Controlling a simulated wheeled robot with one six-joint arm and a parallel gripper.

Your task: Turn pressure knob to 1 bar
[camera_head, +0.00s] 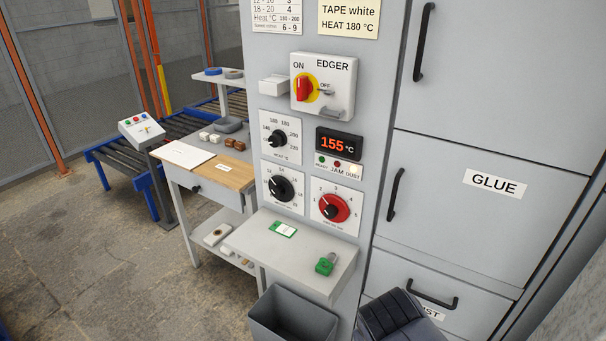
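On the grey machine column, a red round knob (331,208) sits on a white plate with a numbered dial, low on the right of the panel. The small caption under it is too small to read, so I cannot confirm that it is the pressure knob. The black heat knob (278,138), marked in °C, is above that.
Above are the red EDGER switch (304,88) and the 155 °C display (339,143). A dark bin (292,315) stands beneath. Cabinets (450,210) are right.

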